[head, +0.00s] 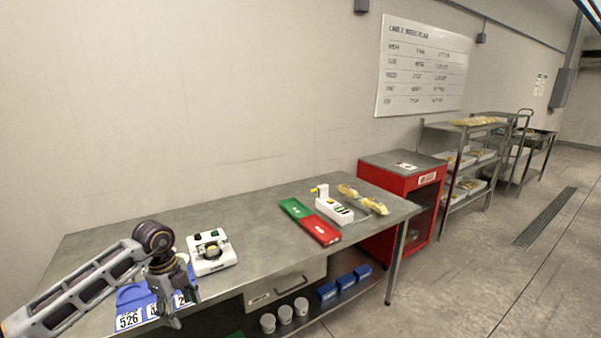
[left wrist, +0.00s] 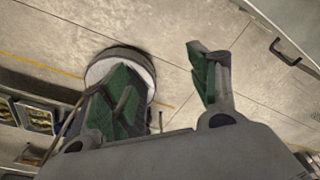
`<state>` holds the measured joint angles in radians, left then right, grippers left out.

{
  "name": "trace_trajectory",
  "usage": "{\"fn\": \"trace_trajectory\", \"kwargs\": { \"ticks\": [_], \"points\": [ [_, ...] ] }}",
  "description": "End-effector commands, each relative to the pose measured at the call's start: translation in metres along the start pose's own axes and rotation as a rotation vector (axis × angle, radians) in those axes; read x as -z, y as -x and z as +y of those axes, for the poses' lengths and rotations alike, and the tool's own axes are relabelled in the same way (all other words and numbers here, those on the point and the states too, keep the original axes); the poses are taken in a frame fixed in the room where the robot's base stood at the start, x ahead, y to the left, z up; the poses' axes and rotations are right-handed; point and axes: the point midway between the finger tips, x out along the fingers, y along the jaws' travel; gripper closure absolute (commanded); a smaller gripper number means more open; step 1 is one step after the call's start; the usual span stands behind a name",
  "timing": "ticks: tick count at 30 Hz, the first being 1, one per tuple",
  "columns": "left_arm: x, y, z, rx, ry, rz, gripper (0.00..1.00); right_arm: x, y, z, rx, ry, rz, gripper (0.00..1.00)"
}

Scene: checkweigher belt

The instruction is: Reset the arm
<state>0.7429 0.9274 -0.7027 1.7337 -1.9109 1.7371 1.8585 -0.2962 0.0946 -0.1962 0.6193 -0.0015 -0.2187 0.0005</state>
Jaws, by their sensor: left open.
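My left arm comes in from the left in the head view, and its gripper (head: 180,300) hangs in front of the table's near left edge. The left wrist view shows the two green-padded fingers (left wrist: 165,90) spread apart with nothing between them. Beyond the fingers lies the floor, with a round pale-rimmed thing (left wrist: 140,60) partly hidden behind the left finger. My right gripper is not in view.
A steel table (head: 255,220) carries a white device (head: 211,252), blue numbered tags (head: 128,318), a green and red board (head: 320,229) and a white tool (head: 333,207). A red cabinet (head: 405,180) stands right. The table's middle is clear.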

Motion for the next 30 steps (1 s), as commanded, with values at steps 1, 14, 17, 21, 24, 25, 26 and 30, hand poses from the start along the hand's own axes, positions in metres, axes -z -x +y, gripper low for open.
{"fn": "trace_trajectory", "kwargs": {
  "ticks": [1,14,17,21,24,25,26,30],
  "points": [
    [0.005,-0.005,-0.002,0.004,-0.011,0.029,0.4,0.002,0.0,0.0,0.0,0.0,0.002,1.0],
    [0.057,-0.055,-0.027,0.093,-0.102,0.354,0.4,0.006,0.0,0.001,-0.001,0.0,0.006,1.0],
    [0.076,-0.071,-0.037,0.149,-0.115,0.484,0.4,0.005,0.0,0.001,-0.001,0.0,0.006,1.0],
    [0.1,-0.093,-0.054,0.259,-0.103,0.663,0.4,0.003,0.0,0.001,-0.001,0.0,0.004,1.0],
    [0.111,-0.107,-0.066,0.347,-0.069,0.772,0.4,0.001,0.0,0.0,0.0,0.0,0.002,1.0],
    [0.113,-0.112,-0.069,0.375,-0.055,0.801,0.4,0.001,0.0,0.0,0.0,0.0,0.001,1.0],
    [0.114,-0.117,-0.073,0.404,-0.039,0.827,0.4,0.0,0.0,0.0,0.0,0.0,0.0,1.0],
    [0.116,-0.14,-0.087,0.538,0.057,0.93,0.4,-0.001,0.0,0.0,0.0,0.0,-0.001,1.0]
  ]
}}
